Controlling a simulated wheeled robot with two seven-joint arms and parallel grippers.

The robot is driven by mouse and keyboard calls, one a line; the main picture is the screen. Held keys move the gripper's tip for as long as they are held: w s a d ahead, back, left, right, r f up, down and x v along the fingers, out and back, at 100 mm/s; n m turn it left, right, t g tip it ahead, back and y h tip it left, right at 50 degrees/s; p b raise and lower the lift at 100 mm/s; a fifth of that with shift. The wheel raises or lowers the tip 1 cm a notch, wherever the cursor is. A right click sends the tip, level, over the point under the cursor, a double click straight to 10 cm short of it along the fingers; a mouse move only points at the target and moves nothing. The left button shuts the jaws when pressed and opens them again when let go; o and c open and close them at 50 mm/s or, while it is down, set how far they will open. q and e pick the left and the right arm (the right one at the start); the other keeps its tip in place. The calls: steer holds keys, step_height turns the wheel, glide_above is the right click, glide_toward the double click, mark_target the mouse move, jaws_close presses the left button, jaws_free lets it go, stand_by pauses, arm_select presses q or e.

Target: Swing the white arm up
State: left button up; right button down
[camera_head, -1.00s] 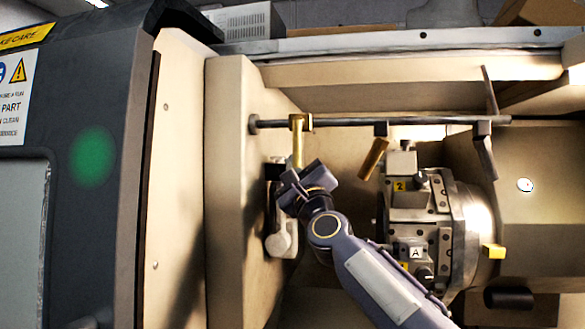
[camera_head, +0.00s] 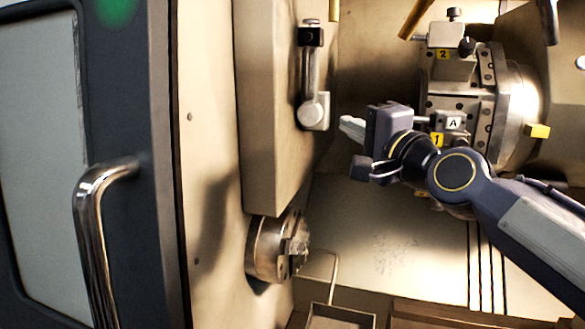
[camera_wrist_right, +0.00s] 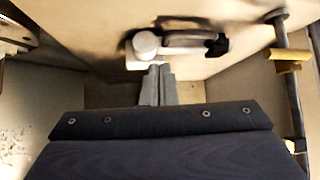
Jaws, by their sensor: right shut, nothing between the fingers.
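The white arm (camera_head: 311,72) is on the beige wall panel in the head view. Its white round pivot (camera_head: 313,113) is at the lower end, and a dark block (camera_head: 311,36) is at its upper end in the picture. In the wrist view the arm (camera_wrist_right: 190,42) runs sideways from the white pivot (camera_wrist_right: 146,44) to the dark end. My right gripper (camera_head: 352,128) is shut and empty, its fingertips just right of and below the pivot in the head view. In the wrist view its fingers (camera_wrist_right: 158,84) appear just below the pivot. My left gripper is not in view.
A tool turret (camera_head: 455,105) with numbered stations stands right of my right gripper. A round metal chuck (camera_head: 274,247) is on the wall below the arm. A door with a bright handle (camera_head: 100,225) is at left. A tray frame (camera_head: 340,315) is at the bottom.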

steer(key=s+d+f+n+g+h, duration=0.1)
steer(key=s+d+f+n+g, duration=0.2)
steer(key=s+f, duration=0.6)
steer(key=s+d+f+n+g+h, duration=0.2)
steer(key=s+f+g, duration=0.3)
steer(key=s+f, duration=0.5)
steer(key=s+d+f+n+g+h, duration=0.2)
steer(key=s+f, duration=0.8)
steer(key=f, duration=1.1)
steer(key=d+n+g, duration=0.1)
steer(key=d+n, duration=0.1)
steer(key=d, duration=0.1)
steer(key=shift+s+f+n+g, duration=0.15)
steer(key=shift+s+n+g, duration=0.15)
steer(key=shift+g, duration=0.1)
